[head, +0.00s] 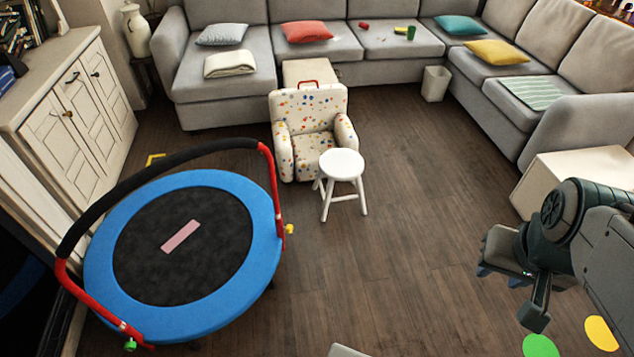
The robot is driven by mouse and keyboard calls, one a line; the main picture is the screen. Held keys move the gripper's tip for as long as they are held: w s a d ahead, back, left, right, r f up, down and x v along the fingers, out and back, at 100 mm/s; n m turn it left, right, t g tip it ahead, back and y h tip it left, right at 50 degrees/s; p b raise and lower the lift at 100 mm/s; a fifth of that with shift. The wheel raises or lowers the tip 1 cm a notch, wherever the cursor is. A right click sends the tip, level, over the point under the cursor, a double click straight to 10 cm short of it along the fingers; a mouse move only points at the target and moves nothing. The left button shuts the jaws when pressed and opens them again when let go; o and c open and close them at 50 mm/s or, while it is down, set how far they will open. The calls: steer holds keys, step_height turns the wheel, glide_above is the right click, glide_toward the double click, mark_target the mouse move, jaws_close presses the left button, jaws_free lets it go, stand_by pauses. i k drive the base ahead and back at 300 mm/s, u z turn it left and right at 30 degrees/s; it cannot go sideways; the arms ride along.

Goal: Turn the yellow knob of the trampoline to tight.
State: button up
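The trampoline (262,255) stands at the left, with a blue rim, a black mat and a curved black handrail on red posts. The small yellow knob (290,229) sticks out to the right from the foot of the right red post. A small green knob (130,345) is at the foot of the left red post. The knobs' exact turn and any markings are too small to read. My gripper (510,277) is in the air at the right, well apart from the yellow knob. Its fingers are partly hidden and their opening is unclear.
A white stool (342,166) and a spotted child's armchair (308,112) stand behind the trampoline. A pink strip (180,236) lies on its mat. A green disc (540,345) and yellow disc (601,333) show at lower right. The wooden floor (400,260) between trampoline and gripper is clear.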

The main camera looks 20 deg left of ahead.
mark_target(288, 228)
steer(key=u, duration=0.45)
steer(key=i, duration=0.7)
steer(key=u, duration=0.95)
steer(key=i, duration=0.25)
steer(key=u, duration=0.25)
